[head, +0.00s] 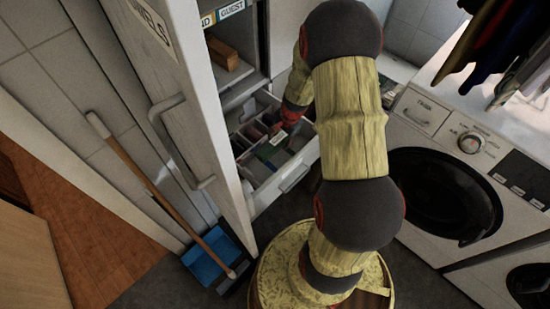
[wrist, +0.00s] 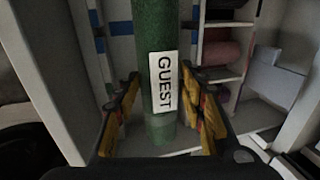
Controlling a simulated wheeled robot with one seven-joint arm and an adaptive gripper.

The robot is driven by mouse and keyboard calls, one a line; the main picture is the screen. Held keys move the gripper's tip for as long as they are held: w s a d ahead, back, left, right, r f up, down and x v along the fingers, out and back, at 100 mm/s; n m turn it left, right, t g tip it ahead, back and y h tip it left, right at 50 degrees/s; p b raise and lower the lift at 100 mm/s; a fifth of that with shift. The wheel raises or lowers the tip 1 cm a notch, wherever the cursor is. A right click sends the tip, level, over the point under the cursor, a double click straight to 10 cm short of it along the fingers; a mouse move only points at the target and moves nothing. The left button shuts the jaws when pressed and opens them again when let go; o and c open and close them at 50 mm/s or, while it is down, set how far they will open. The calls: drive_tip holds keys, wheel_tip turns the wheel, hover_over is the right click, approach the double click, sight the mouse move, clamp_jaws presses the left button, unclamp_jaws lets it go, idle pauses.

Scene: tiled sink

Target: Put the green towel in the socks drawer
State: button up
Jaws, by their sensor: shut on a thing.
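The green towel (wrist: 160,100) is rolled and carries a white GUEST label; in the wrist view it runs upright between the fingers. My gripper (wrist: 160,78) is shut on it, one yellow-and-black finger on each side. In the head view the towel (head: 268,153) shows as a green patch at the pulled-out drawer (head: 295,178), below my wrist. The drawer has dividers and dark reddish rolled things in some compartments. Its name label is not readable here. My arm hides part of the drawer, and I cannot tell whether the towel touches its floor.
A tall white cabinet door (head: 185,100) stands open left of the drawer. A shelf with a brown block (head: 222,53) is above it. A washing machine (head: 440,170) stands to the right. A broom (head: 155,185) and blue dustpan (head: 208,262) are at the left.

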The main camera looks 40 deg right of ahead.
sight(283, 143)
drive_tip(key=b+x, duration=0.1)
drive_tip(key=x, duration=0.1)
drive_tip(key=s+b+x, duration=0.1)
drive_tip(key=x, duration=0.2)
drive_tip(key=b+x, duration=0.1)
drive_tip(key=x, duration=0.2)
drive_tip(key=shift+s+d+f, duration=0.15)
drive_tip(key=shift+s, duration=0.2)
drive_tip(key=shift+f, duration=0.1)
drive_tip(key=shift+f+b, duration=0.15)
drive_tip(key=shift+b, duration=0.15)
drive_tip(key=o, duration=1.3)
drive_tip(key=p+v, duration=0.5)
drive_tip(key=v, duration=0.7)
drive_tip(key=shift+s+r, duration=0.1)
drive_tip(key=shift+r, duration=0.15)
